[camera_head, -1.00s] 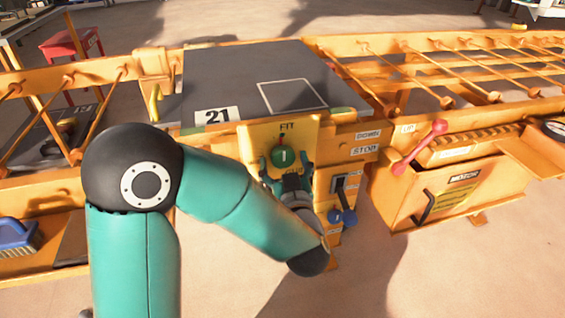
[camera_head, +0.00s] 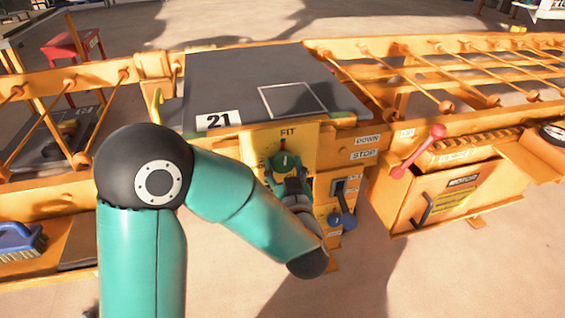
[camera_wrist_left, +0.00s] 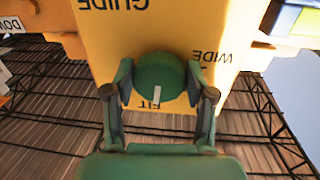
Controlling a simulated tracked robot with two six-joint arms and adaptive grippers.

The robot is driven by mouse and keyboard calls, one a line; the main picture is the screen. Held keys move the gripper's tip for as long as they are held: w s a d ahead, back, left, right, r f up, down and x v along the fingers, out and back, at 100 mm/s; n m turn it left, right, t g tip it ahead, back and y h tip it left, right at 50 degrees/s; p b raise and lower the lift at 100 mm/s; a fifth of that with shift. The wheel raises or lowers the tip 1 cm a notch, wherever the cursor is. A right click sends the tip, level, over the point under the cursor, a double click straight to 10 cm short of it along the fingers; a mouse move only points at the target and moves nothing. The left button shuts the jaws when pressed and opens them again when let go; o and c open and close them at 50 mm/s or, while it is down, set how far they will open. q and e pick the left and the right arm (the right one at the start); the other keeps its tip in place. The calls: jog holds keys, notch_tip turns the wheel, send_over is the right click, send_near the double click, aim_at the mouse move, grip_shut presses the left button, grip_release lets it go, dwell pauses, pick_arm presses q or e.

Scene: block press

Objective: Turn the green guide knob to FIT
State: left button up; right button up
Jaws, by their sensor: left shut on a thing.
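The round green guide knob (camera_head: 287,160) is on the yellow panel (camera_head: 310,140) below the FIT label (camera_head: 288,132). It also shows in the left wrist view (camera_wrist_left: 160,77), where the panel appears upside down. There its white mark points at the word FIT (camera_wrist_left: 150,104), and WIDE (camera_wrist_left: 208,55) is to the right. My left gripper (camera_head: 287,172) is shut on the knob, with one finger on each side in the wrist view (camera_wrist_left: 159,82). The gripper covers the lower part of the knob in the head view. My right gripper is not in view.
A dark plate (camera_head: 230,75) marked 21 lies above the panel. A blue-knobbed lever (camera_head: 345,218) is close to the right of my gripper. A pink-red handle (camera_head: 418,152) and the motor box (camera_head: 440,205) are farther right. A blue brush (camera_head: 18,240) lies at left.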

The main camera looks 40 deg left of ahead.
pick_arm(q)
jog(key=o, duration=1.2)
jog(key=shift+w, duration=0.1)
jog(key=shift+c, duration=0.2)
jog(key=shift+d, duration=0.1)
jog(key=v, duration=1.2)
jog(key=shift+f, duration=0.1)
